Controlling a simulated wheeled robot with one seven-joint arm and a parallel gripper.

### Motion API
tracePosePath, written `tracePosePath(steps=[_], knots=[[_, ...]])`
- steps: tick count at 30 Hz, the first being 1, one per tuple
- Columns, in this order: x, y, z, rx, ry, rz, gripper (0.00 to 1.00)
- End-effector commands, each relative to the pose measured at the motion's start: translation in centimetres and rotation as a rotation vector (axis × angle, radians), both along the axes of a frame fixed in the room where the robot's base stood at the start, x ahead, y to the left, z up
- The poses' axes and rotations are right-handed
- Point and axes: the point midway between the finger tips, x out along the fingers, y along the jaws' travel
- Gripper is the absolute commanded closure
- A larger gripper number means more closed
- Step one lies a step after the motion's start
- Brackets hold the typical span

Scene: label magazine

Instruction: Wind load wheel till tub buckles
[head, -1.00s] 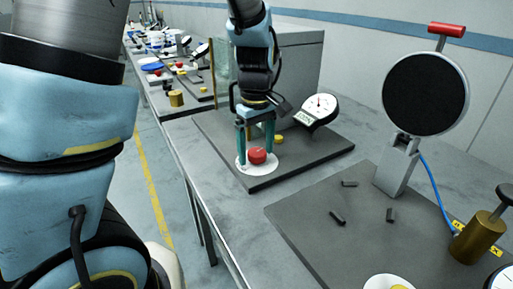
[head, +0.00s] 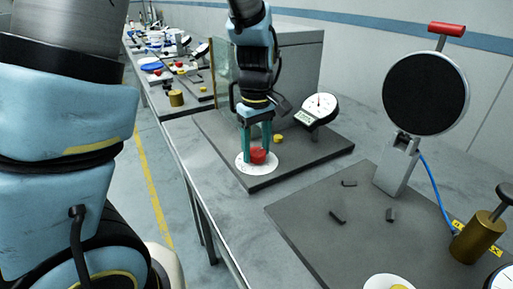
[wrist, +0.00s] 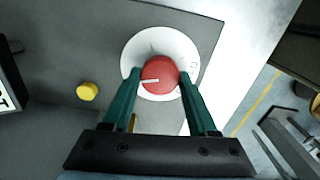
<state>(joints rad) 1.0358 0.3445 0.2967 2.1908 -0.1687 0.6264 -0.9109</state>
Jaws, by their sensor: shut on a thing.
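The load wheel is a red knob (head: 259,156) on a white round dial plate (head: 243,166) near the front edge of a dark board. In the wrist view the red knob (wrist: 158,75) has a white mark pointing left, and the white dial plate (wrist: 133,55) shows around it. My gripper (head: 257,148) points down with its green fingers on either side of the knob, shut on it; the fingers also show in the wrist view (wrist: 156,88). A round gauge (head: 320,108) with a red needle and a small display stands behind to the right. I cannot make out the tub.
A yellow button (head: 279,139) sits on the board beside the wheel. A grey cabinet (head: 297,60) and a clear panel (head: 222,75) stand behind my arm. A black round disc on a stand (head: 425,95) and a brass weight (head: 470,240) are at the right.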

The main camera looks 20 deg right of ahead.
Motion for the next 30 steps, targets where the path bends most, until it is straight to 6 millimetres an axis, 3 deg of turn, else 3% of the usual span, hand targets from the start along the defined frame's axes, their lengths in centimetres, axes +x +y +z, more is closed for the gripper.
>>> tracePosePath(steps=[8, 30], knots=[[0.01, 0.04, 0.03, 0.000, 0.002, -0.093, 0.97], [0.01, -0.05, 0.02, 0.001, 0.001, -0.591, 0.97]])
